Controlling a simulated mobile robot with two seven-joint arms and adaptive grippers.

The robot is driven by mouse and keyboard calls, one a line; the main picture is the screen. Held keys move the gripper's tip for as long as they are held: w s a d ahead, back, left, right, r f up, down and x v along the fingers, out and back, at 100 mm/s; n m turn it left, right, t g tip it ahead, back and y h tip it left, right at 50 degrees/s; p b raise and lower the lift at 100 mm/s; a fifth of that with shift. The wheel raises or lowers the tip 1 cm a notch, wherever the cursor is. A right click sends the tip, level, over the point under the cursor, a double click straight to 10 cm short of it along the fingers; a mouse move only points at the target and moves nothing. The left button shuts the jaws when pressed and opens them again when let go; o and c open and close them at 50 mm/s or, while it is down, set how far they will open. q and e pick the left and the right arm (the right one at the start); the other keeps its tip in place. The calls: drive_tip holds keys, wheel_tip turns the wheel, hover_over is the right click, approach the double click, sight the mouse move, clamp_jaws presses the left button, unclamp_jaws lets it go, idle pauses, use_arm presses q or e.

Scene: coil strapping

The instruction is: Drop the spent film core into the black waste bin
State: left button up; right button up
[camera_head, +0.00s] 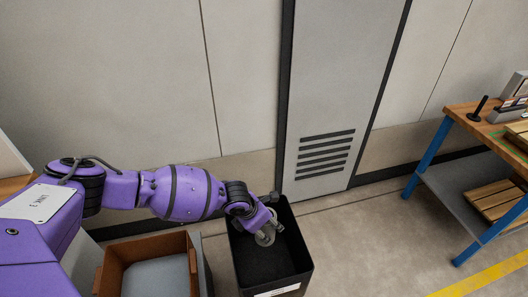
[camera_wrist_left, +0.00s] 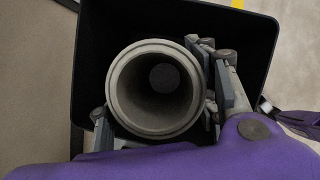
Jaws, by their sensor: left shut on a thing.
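The spent film core is a grey hollow tube. In the left wrist view the core (camera_wrist_left: 118,95) is seen end-on, between the fingers of my left gripper (camera_wrist_left: 158,98). My left gripper is shut on it. In the head view my left gripper (camera_head: 266,228) is over the black waste bin (camera_head: 308,268), near its back left part, with the core (camera_head: 265,239) partly hidden by the fingers. The bin also shows in the left wrist view (camera_wrist_left: 262,50), its opening around and below the core. My right gripper is in neither view.
A brown open box (camera_head: 118,258) with a grey inside stands left of the bin. A grey vented cabinet (camera_head: 335,90) stands against the wall behind it. A workbench (camera_head: 460,108) with blue legs is at the right. The floor between bin and bench is clear.

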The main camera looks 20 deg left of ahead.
use_arm(q)
wheel_tip(320, 180, down, 19)
drive_tip(key=b, duration=1.3)
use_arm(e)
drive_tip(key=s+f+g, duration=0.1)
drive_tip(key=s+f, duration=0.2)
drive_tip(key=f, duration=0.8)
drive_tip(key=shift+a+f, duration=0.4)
use_arm(q)
drive_tip(key=shift+w, duration=0.1)
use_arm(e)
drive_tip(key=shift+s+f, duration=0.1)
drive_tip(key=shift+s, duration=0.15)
use_arm(q)
drive_tip(key=shift+f, duration=0.2)
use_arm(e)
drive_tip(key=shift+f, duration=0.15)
use_arm(q)
drive_tip(key=shift+f+b, duration=1.85)
drive_tip(key=shift+f, duration=0.4)
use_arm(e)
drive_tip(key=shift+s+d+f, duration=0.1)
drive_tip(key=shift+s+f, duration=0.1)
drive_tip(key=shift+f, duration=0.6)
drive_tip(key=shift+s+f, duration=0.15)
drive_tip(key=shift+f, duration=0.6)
